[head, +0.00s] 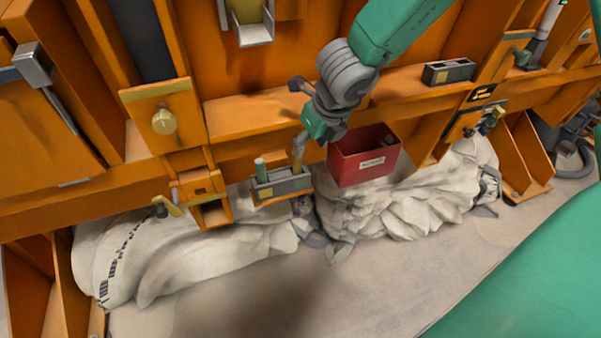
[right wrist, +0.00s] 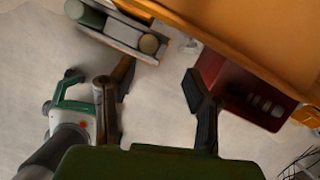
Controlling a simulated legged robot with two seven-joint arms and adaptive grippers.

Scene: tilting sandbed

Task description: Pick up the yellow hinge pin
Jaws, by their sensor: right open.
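The yellow hinge pin (head: 298,158) stands upright in the right part of a small grey holder (head: 281,188) on the orange frame. In the right wrist view the pin's round yellowish end (right wrist: 148,43) shows at the right end of the holder (right wrist: 115,36). A green pin (head: 260,168) stands in the holder's left part. My right gripper (head: 300,114) is open and empty, with its fingers spread just above the yellow pin. In the right wrist view the pin lies beyond the open fingertips (right wrist: 158,80), apart from them. My left gripper is not in view.
A red bin (head: 343,165) hangs right of the holder, close to the gripper; in the wrist view it (right wrist: 212,72) lies behind the right finger. Orange beams stand behind. A yellow knob (head: 164,122) sits on a plate at left. White sacks (head: 190,255) lie below.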

